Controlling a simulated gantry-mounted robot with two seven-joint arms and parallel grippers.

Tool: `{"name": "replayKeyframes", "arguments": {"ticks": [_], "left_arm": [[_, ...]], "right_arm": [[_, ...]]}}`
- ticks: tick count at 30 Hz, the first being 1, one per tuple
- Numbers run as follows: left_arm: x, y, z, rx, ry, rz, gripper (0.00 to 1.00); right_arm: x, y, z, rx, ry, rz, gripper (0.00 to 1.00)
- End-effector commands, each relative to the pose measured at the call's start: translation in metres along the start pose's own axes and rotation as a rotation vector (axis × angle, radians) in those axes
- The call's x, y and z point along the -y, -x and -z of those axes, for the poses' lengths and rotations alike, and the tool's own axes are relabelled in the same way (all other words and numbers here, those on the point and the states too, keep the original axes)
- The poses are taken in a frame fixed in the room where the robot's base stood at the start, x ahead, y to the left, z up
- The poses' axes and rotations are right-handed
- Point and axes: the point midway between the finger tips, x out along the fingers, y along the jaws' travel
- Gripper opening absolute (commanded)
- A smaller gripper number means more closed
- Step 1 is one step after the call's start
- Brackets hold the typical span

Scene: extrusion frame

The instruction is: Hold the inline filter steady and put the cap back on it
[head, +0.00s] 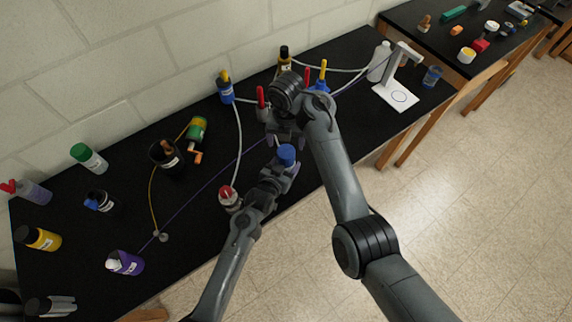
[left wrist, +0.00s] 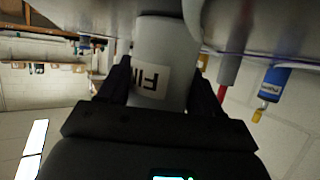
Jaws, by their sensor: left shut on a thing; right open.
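The inline filter appears as a pale grey cylinder (left wrist: 160,65) with a white label in the left wrist view. My left gripper (left wrist: 160,88) is shut around it, with one black finger on each side. In the head view, a blue cap-like piece (head: 286,153) shows at the end of my left gripper (head: 282,168); I cannot tell whether it is seated on the filter. My right gripper (head: 285,138) is open just above and behind the blue piece, pointing down. The grey filter body is mostly hidden there.
A red-topped container (head: 228,196) stands left of my left gripper. A black mug (head: 166,155) and a green container (head: 197,129) stand further left. Cords and tubes cross the black table (head: 205,222). A white stand (head: 397,92) is at the right.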

Motion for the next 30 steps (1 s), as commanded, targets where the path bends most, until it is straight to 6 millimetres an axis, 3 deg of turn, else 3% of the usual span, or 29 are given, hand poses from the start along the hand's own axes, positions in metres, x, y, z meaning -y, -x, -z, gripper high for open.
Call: {"name": "replayKeyframes", "arguments": {"ticks": [6,12,25,30], "left_arm": [[0.000,0.000,0.000,0.001,0.000,0.000,0.00],[0.000,0.000,0.000,0.000,0.000,0.000,0.00],[0.000,0.000,0.000,0.001,0.000,0.000,0.00],[0.000,0.000,-0.001,0.001,0.000,0.000,0.00]], "right_arm": [[0.000,0.002,-0.001,0.002,-0.304,-0.001,0.80],[0.000,0.000,0.000,0.003,-0.453,0.000,0.80],[0.000,-0.004,0.002,0.000,-0.445,0.004,0.80],[0.001,-0.017,0.002,-0.001,-0.444,0.005,0.80]]}}
